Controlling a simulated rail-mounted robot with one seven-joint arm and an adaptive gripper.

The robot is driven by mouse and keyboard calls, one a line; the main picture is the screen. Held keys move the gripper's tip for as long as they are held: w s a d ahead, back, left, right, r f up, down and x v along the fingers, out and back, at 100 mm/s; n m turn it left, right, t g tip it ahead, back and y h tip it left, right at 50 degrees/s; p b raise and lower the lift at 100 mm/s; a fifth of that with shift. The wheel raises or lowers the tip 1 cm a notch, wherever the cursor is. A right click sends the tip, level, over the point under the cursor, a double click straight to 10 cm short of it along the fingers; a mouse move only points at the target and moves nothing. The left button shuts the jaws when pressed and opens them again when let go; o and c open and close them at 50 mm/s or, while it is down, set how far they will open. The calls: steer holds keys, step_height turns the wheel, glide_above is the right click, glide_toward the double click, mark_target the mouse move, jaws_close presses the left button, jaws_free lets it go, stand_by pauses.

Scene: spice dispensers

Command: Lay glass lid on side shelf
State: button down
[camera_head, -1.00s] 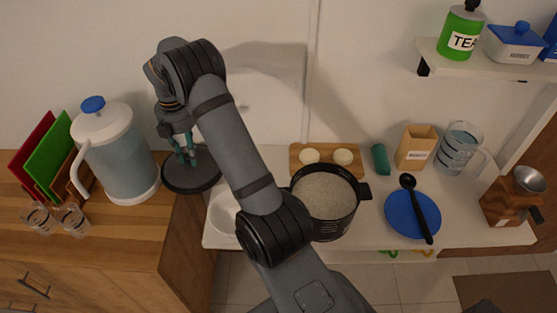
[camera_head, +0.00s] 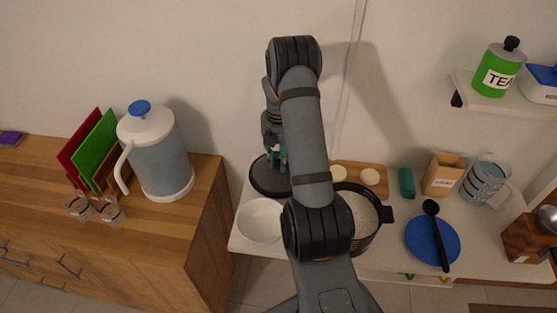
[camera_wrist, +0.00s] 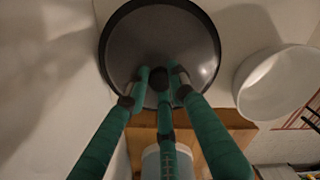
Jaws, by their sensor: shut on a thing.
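My gripper (camera_head: 277,160) is shut on the knob of the dark round glass lid (camera_head: 268,182). In the wrist view the teal fingers (camera_wrist: 160,82) close around the knob at the middle of the lid (camera_wrist: 135,45). The lid is roughly level, over the back left corner of the white side shelf (camera_head: 248,245), behind the white bowl (camera_head: 258,222). Whether it touches the surface cannot be told. The black pot (camera_head: 362,217) of grain stands uncovered to the right, partly hidden by my arm.
Left is the wooden counter (camera_head: 190,222) with the blue-lidded pitcher (camera_head: 160,155), small glasses and cutting boards. Right of the pot are a blue plate (camera_head: 425,240) with a black ladle, a carton (camera_head: 442,175) and a measuring jug (camera_head: 484,180). The wall is close behind the lid.

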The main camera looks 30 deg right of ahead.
mark_target(278, 162)
steer(key=shift+w+f, duration=0.15)
steer(key=shift+f, duration=0.4)
steer(key=shift+f, duration=0.2)
steer(key=c, duration=1.5)
jaws_free()
steer(key=shift+r, duration=0.1)
step_height(278, 162, up, 12)
steer(key=shift+r+b, duration=0.15)
steer(key=shift+b, duration=0.8)
